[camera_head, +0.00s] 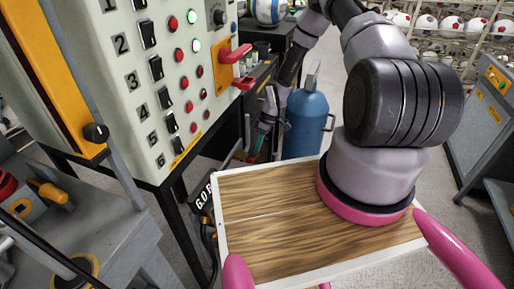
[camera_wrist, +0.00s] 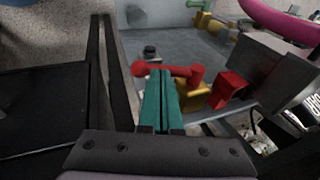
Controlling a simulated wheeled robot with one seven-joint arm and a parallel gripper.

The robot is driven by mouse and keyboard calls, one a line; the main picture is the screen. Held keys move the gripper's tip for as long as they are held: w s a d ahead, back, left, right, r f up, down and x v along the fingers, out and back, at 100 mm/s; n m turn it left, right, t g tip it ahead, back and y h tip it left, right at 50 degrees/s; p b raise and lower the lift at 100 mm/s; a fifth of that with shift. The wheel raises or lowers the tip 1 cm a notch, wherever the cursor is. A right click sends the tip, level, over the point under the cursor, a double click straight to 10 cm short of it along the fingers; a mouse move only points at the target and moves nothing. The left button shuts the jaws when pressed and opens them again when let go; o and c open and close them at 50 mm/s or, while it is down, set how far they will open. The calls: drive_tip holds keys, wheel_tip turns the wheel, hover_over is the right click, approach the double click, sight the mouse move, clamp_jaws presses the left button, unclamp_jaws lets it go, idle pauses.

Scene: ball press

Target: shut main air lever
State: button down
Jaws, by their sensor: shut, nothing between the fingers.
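A red lever with a rounded end (camera_wrist: 183,71) shows in the wrist view, lying roughly crosswise beside yellow fittings (camera_wrist: 192,97). I take it for the main air lever, but no label shows. My gripper (camera_wrist: 160,74) is shut and empty, its teal fingertips overlapping the middle of the lever in the picture. I cannot tell whether they touch it. In the head view my gripper (camera_head: 258,146) is low beside the control panel's stand, left of a blue tank (camera_head: 306,124). That lever cannot be made out in the head view.
A control panel (camera_head: 205,66) with switches and red handles (camera_head: 236,54) stands above and left of my gripper. A red block (camera_wrist: 230,90) and a grey box (camera_wrist: 275,68) are right of the lever. Dark bars (camera_wrist: 117,75) stand close on the left.

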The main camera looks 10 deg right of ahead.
drive_tip(key=shift+w+d+f+g+y, duration=0.1)
drive_tip(key=shift+f+g+y, duration=0.85)
drive_tip(key=shift+g, duration=0.15)
drive_tip(key=shift+f+m+g+y, duration=0.3)
drive_tip(key=shift+f+g+y, duration=0.35)
drive_tip(key=shift+g, duration=0.25)
drive_tip(key=shift+s+a+f, duration=0.25)
drive_tip(key=shift+s+f, duration=0.1)
drive_tip(key=shift+f, duration=0.25)
drive_tip(key=shift+s+a+f, duration=0.2)
drive_tip(key=shift+s+f, duration=0.15)
drive_tip(key=shift+f, duration=0.3)
drive_tip(key=shift+s+a+f, duration=0.25)
drive_tip(key=shift+s+f, duration=0.1)
drive_tip(key=shift+f, duration=0.25)
drive_tip(key=shift+s+a+f, duration=0.1)
drive_tip(key=shift+s, duration=0.05)
drive_tip(key=v, duration=1.1)
drive_tip(key=shift+a, duration=0.1)
